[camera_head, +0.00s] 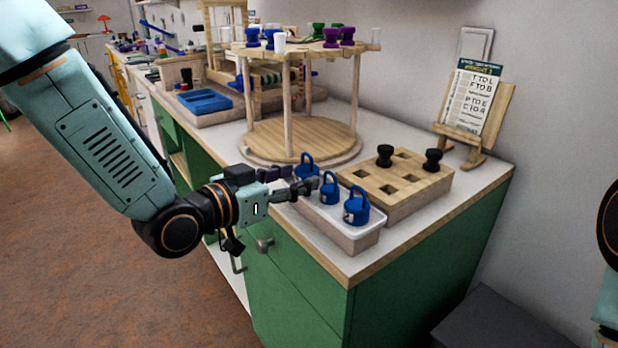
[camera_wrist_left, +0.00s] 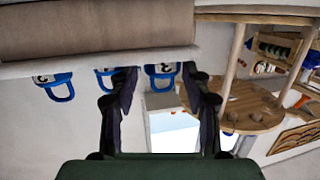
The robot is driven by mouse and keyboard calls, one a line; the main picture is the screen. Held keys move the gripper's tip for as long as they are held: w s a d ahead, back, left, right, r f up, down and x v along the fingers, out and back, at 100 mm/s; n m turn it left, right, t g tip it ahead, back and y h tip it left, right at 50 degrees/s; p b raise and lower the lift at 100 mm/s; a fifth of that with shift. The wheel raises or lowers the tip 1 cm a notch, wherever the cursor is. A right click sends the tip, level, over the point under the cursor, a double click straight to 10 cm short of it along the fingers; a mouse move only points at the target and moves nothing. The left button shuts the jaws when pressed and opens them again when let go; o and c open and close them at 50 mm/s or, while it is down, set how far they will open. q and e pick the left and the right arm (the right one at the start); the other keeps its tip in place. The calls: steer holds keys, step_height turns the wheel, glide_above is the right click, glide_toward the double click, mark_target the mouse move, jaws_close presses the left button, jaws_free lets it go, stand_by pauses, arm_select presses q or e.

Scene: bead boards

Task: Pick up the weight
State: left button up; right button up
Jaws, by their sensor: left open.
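Three blue weights with loop handles stand in a white tray (camera_head: 345,238) near the counter's front edge: a far one (camera_head: 307,160), a middle one (camera_head: 329,188) and a near one (camera_head: 356,206). My left gripper (camera_head: 300,180) is open and empty, reaching in from the left at the tray's far end, beside the far and middle weights. In the left wrist view the picture is turned over. There one weight (camera_wrist_left: 162,76) shows between the spread fingers of the left gripper (camera_wrist_left: 163,88), beyond them. The other two weights are left of it, one partly behind a finger. My right gripper is out of view.
A wooden block with square holes (camera_head: 400,190) and two black knobs stands right of the tray. A round two-tier wooden stand (camera_head: 300,140) is behind it. A sign on an easel (camera_head: 470,108) is at the back right. The green cabinet (camera_head: 400,285) drops below the counter edge.

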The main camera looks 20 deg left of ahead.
mark_target(298, 174)
arm_select(q)
steer(key=shift+w+d+f, duration=0.1)
steer(key=shift+w+d, duration=0.3)
steer(key=shift+w, duration=0.1)
steer(key=shift+w+d+f+b, duration=0.15)
steer(key=shift+w+b, duration=0.5)
steer(key=shift+w, duration=0.5)
steer(key=shift+w+d, duration=0.25)
steer(key=shift+d, duration=0.1)
steer(key=shift+s+a, duration=0.1)
steer(key=shift+a, duration=0.05)
steer(key=shift+c, duration=0.9)
steer(key=c, duration=0.4)
jaws_close()
